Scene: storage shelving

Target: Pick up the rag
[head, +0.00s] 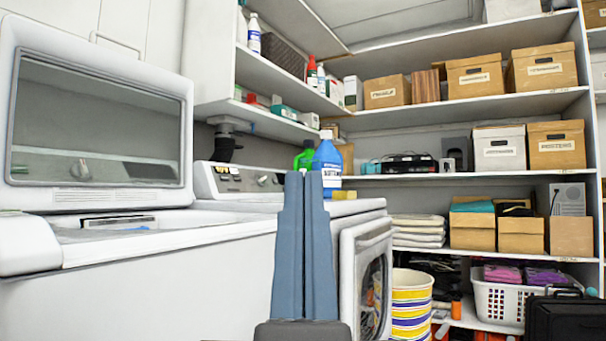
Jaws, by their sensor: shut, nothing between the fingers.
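My gripper (304,178) points up at the middle of the head view. Its two long blue-grey fingers are together, with nothing seen held between them. No cloth can be surely told as the rag. A small yellow item (345,195), perhaps a cloth or sponge, lies on the dryer top just right of the fingertips in the picture. A small blue patch (140,231) shows at the open washer's top; I cannot tell what it is. Folded whitish cloths (419,236) are stacked on a shelf to the right. The fingers hide part of the dryer.
The washer (150,285) at left has its lid (95,120) up. The dryer (352,236) stands beside it, with a blue bottle (327,165) and a green bottle on top. Shelves with boxes fill the back. A striped bin (411,300), white basket (500,302) and black case (565,318) stand low at right.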

